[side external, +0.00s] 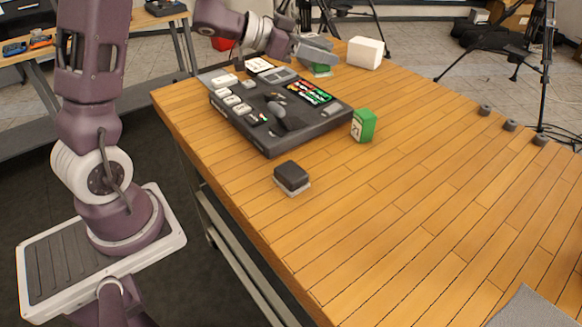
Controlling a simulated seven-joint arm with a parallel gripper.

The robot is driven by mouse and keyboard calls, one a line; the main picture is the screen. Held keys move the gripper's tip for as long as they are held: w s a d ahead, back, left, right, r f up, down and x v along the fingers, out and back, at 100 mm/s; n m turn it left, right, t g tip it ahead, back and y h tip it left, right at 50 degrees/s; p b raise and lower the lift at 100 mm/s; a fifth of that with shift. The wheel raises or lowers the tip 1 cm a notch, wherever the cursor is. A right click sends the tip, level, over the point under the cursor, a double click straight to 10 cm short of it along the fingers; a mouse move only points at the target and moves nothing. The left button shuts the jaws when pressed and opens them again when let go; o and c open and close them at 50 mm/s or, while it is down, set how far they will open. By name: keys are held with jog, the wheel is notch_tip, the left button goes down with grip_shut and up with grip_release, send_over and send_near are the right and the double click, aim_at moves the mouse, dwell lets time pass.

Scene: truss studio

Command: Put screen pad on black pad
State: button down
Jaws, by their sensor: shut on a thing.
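My gripper (316,52) is at the back of the table, beyond the grey console. It is small and partly turned away here. A small green-and-white block (321,70) shows right under its fingers and appears to be the thing it is shut on; the contact is hidden. A black-topped block with a pale base (292,177) lies flat near the table's front left edge, probably the black pad. A green block with a marked white face (363,126) stands upright right of the console. I cannot tell which block is the screen pad.
The dark grey console (308,137) with white tiles and coloured strips fills the table's back left. A white box (365,52) stands at the back. Small dark round things (511,125) sit along the right edge.

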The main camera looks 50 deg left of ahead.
jog(key=s+d+f+m+g+h, duration=0.1)
jog(key=s+d+m+g+h, duration=0.2)
jog(key=s+d+m+h, duration=0.3)
jog(key=m+g+h, duration=0.2)
jog(key=m+g, duration=0.1)
jog(key=g, duration=0.2)
send_over(291, 171)
notch_tip(291, 171, down, 11)
jog(key=shift+f, duration=0.1)
jog(key=shift+f+y, duration=0.3)
jog(key=shift+f, duration=0.05)
jog(key=shift+f+t, duration=0.15)
jog(key=shift+t, duration=0.25)
jog(key=c, duration=1)
grip_release()
jog(key=shift+o, duration=0.2)
